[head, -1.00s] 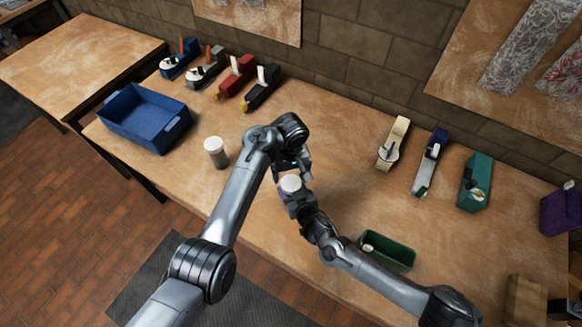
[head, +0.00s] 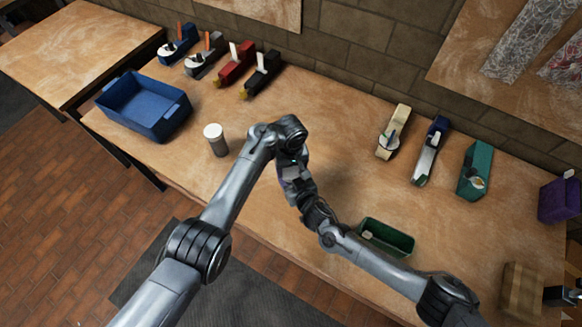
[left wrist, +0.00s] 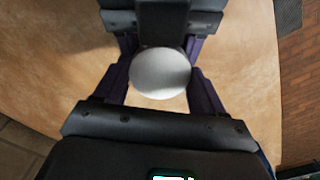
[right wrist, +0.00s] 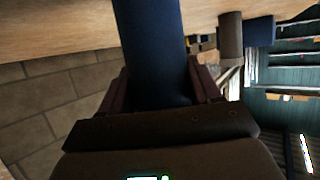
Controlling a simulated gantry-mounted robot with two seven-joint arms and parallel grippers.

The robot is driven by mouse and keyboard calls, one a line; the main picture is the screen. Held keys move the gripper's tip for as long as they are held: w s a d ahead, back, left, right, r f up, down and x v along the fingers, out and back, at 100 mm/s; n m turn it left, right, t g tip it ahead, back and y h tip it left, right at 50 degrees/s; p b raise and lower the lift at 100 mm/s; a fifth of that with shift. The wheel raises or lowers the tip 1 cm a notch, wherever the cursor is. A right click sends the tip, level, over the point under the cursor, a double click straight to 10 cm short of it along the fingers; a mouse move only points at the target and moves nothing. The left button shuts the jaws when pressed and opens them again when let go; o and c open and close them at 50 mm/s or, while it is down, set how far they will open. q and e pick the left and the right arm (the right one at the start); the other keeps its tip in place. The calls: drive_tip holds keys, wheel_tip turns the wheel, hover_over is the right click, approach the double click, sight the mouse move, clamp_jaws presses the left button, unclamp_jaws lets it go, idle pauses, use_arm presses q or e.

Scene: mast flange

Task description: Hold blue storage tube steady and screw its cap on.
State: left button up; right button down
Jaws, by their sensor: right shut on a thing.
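The blue storage tube (right wrist: 155,50) stands between the fingers of my right gripper (right wrist: 162,88), which is shut on it. The round white cap (left wrist: 160,72) is seen from above in the left wrist view, at the tube's upper end; the tube below it is hidden there. My left gripper (left wrist: 160,80) is open, with one finger on each side of the cap. I cannot tell whether its fingers touch the cap, or how the cap is seated. In the head view the grippers overlap near mid-table and hide both tube and cap.
A grey tube with a white lid (head: 216,140) stands left of my left arm. A blue bin (head: 143,105) is at the left, a green tray (head: 386,238) at the front right. Several tape dispensers line the back.

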use_arm(q)
drive_tip(key=c, duration=0.5)
drive_tip(key=o, duration=1)
drive_tip(key=shift+o, duration=0.2)
drive_tip(key=shift+r, duration=2.3)
drive_tip(key=shift+o, duration=0.6)
